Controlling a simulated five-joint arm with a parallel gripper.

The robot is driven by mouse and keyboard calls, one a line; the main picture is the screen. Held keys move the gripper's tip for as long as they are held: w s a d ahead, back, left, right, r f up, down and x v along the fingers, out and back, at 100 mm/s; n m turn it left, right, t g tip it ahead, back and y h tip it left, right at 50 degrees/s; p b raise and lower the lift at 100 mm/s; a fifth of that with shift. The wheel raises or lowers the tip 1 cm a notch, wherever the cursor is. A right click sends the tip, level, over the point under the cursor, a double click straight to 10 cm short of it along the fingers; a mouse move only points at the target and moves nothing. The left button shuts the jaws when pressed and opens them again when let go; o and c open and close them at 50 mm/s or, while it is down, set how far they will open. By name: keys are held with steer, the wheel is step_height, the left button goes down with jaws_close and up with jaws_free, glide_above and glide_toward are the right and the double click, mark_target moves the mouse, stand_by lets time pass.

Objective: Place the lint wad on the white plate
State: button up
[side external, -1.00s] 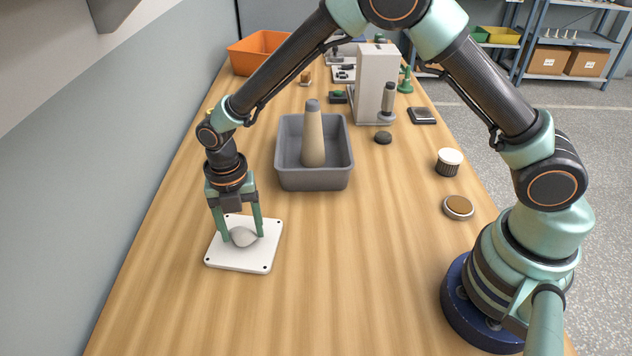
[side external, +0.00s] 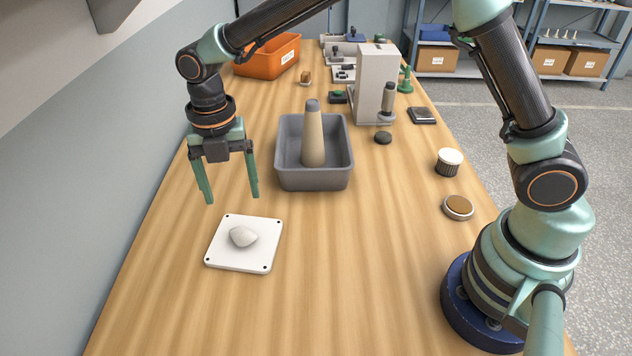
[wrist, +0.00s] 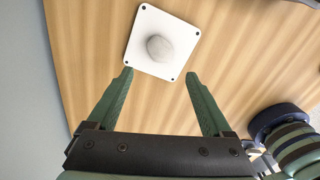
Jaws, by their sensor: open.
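The lint wad (side external: 243,236) is a small off-white lump resting on the white plate (side external: 257,261), near its middle. The plate is square with a dark dot at each corner and lies flat on the table. In the wrist view the lint wad (wrist: 159,48) sits on the plate (wrist: 147,20), beyond my fingertips. My gripper (side external: 233,199) is open and empty, raised above the table behind the plate and apart from the wad. Its two green fingers are spread wide in the wrist view (wrist: 159,74).
A grey bin (side external: 315,181) holding a tall beige cone (side external: 313,140) stands right of my gripper. An orange bin (side external: 267,58) is at the back. A ribbed white-topped jar (side external: 449,163) and a round brown-topped disc (side external: 458,207) lie at right. The table front is clear.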

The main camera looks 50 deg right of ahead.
steer(key=s+d+r+m+t, duration=0.2)
steer(key=s+d+r+m, duration=0.2)
steer(key=d+r+m, duration=0.75)
steer(key=s+d+r+m+t, duration=0.1)
steer(key=s+d+m+t, duration=0.2)
steer(key=s+d+m, duration=0.6)
steer(key=m, duration=0.8)
steer(key=shift+s+d+t, duration=0.15)
steer(key=shift+d+t, duration=0.05)
steer(key=shift+t, duration=0.2)
